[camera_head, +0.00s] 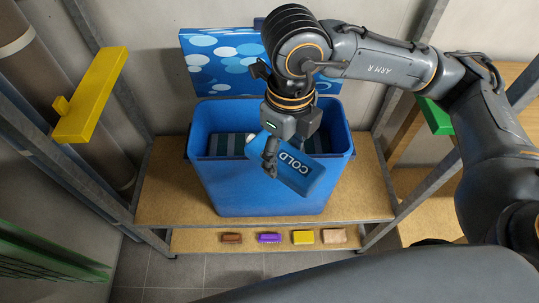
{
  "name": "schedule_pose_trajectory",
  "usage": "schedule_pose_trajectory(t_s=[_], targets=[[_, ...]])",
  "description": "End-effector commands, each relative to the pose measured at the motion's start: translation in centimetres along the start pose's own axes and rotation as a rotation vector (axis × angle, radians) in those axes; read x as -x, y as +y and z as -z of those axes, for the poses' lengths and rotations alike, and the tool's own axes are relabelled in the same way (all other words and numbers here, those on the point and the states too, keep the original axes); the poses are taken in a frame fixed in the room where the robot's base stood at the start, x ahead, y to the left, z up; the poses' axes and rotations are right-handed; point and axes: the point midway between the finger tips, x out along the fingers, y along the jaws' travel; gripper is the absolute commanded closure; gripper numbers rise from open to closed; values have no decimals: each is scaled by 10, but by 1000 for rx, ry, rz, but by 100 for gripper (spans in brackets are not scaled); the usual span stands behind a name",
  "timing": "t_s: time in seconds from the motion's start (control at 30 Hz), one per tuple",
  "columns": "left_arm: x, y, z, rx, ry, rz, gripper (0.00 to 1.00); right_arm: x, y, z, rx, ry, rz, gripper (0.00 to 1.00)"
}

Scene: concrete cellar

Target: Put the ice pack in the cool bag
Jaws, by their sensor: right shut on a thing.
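The ice pack (301,173) is a blue slab with "COLD" in pale letters. My right gripper (271,160) is shut on its left part and holds it tilted over the front rim of the cool bag. The cool bag (262,196) is a tall blue box standing on a wooden shelf, its lid (217,50) with pale bubbles raised at the back. Striped things show inside the bag; the arm and ice pack hide part of the opening. I cannot tell whether the ice pack touches the rim. My left gripper is not in view.
The cool bag stands on a wooden shelf (168,187) between metal posts. Small blocks, brown, purple (268,238), yellow and tan, lie on a lower board. A yellow piece (92,97) is at the left post, a green one (434,117) at the right. Bare shelf lies beside the bag.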

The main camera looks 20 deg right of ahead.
Motion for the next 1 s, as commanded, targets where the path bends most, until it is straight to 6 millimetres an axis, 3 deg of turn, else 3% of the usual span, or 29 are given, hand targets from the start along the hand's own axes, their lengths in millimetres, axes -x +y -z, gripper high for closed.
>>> schedule_pose_trajectory(t_s=[0.4, 0.6, 0.87, 1.0], targets=[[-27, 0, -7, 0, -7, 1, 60, -4, 22, -2, -979, -5, 4, 84], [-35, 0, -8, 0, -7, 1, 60, -3, 29, -1, -1376, -9, 6, 84], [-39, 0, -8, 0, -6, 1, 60, -2, 32, -2, -1620, -12, 6, 84], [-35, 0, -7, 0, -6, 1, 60, 0, 18, -15, -1646, -11, 7, 84]])
